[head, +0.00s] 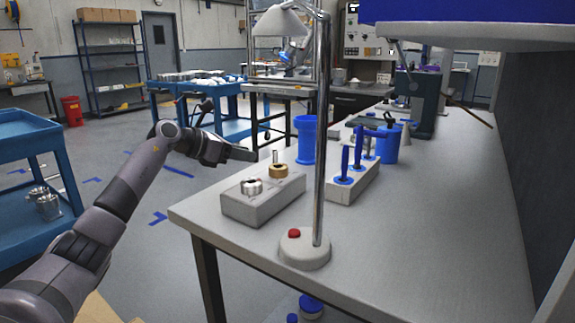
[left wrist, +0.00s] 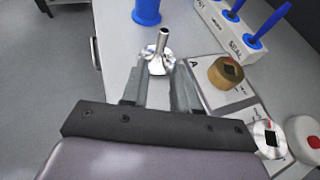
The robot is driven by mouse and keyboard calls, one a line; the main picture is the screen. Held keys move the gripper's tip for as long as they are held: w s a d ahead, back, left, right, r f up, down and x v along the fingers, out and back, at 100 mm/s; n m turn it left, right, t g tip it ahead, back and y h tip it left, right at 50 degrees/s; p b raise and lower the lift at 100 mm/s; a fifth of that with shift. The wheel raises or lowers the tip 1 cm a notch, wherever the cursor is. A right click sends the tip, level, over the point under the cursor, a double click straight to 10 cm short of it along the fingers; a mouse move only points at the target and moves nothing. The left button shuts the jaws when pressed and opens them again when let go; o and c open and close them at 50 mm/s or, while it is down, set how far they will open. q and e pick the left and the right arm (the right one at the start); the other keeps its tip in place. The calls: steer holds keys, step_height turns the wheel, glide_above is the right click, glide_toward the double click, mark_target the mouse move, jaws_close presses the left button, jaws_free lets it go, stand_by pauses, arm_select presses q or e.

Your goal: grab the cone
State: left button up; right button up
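A shiny metal cone-like piece with a flared round base and an upright stem (left wrist: 158,62) stands on the bench in the left wrist view. In the head view only its thin stem (head: 275,156) shows, behind the brass ring; its base is hidden. My left gripper (left wrist: 160,68) is open, its two fingers pointing at the piece, one to each side of it in the picture. I cannot tell if they touch it. In the head view the left gripper (head: 256,155) reaches over the bench edge, left of the stem. My right gripper is not in view.
A grey block (head: 262,205) holds a silver ring (head: 251,187) and a brass ring (head: 278,170) close by. A lamp pole (head: 322,120) rises from a base with a red button. A blue cup (head: 305,140) and a rack with blue-handled tools (head: 352,185) stand behind.

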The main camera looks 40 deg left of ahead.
arm_select(q)
steer(key=shift+w, duration=0.55)
steer(key=shift+d+r+p+x, duration=0.1)
steer(key=shift+r+p+x, duration=0.05)
steer(key=shift+x, duration=1.5)
steer(key=shift+d+r+p+x, duration=0.15)
steer(key=shift+x, duration=1.55)
jaws_close()
